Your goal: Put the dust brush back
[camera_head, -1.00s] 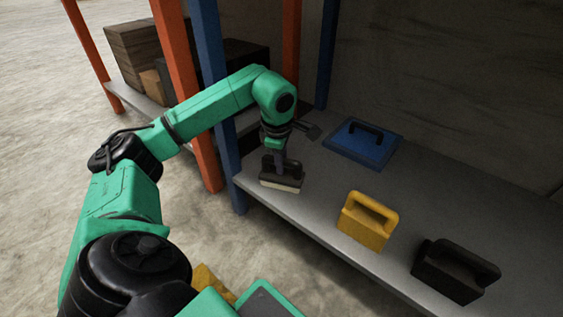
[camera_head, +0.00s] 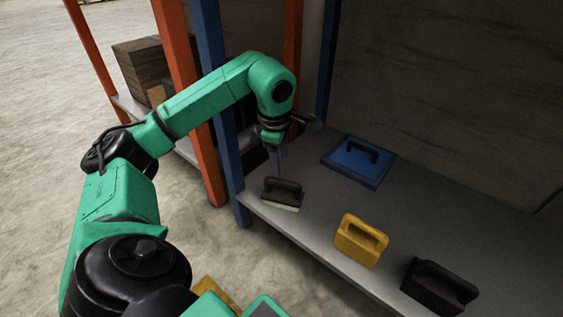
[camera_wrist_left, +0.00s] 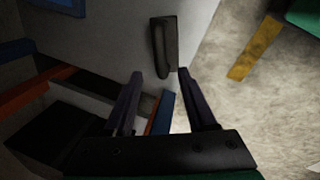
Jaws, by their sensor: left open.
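The dust brush (camera_head: 281,187), with a black handle and a pale bristle strip, stands on the grey shelf (camera_head: 310,217) near its left front corner. In the left wrist view the brush (camera_wrist_left: 163,47) shows from above as a dark bar just past the fingertips. My left gripper (camera_head: 279,168) is directly above the brush, fingers pointing down. In the wrist view its two fingers (camera_wrist_left: 160,74) are apart with nothing between them. The gripper appears clear of the handle. My right gripper is not in view.
A yellow handled block (camera_head: 361,241) and a black handled block (camera_head: 438,287) stand to the right along the front edge. A blue plate with a dark handle (camera_head: 358,162) lies behind. A blue post (camera_head: 222,120) and orange posts rise at the left. Brown boxes (camera_head: 138,68) are beyond.

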